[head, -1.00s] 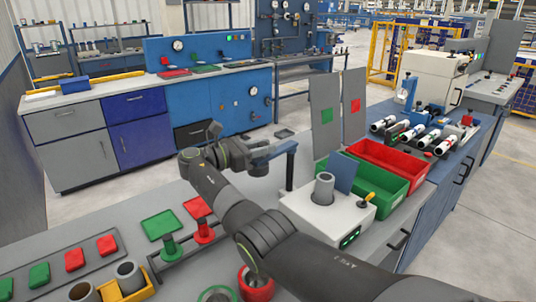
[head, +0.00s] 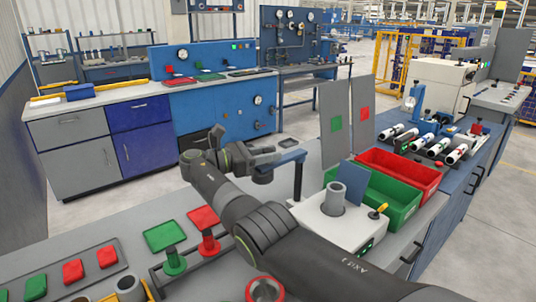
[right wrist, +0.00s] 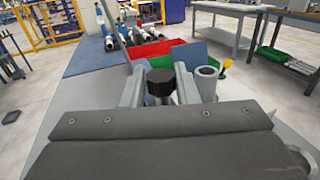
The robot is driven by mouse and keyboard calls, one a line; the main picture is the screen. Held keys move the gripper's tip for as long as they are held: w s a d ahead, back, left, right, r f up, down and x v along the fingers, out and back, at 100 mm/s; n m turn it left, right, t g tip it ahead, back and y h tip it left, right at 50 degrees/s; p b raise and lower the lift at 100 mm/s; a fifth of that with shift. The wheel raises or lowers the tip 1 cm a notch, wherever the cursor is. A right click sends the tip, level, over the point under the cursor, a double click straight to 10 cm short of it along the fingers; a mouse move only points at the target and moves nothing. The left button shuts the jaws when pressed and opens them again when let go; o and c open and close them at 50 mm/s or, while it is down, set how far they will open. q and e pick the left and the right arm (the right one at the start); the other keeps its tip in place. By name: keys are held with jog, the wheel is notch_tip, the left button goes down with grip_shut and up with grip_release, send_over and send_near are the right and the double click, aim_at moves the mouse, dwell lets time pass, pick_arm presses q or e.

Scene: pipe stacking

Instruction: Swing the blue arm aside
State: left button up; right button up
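In the right wrist view, a black knob (right wrist: 161,86) sits between the two fingers of my right gripper (right wrist: 160,76) and fills the gap. The knob's join to the bar is hidden. My left gripper is not in view.
The white box (head: 315,212) with a grey tube (head: 336,199) and tilted blue plate (head: 353,179) stands just right of the post. Green (head: 403,199) and red bins (head: 410,170) lie behind. Red (head: 207,222) and green stands (head: 167,240) are at left.

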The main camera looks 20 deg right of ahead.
jog(key=o, duration=0.3)
jog(key=shift+w, duration=0.1)
jog(key=shift+r, duration=0.1)
jog(key=shift+r, duration=0.35)
notch_tip(320, 180, up, 8)
jog(key=shift+r+p, duration=0.15)
jog(key=shift+p, duration=0.15)
jog(key=shift+r, duration=0.35)
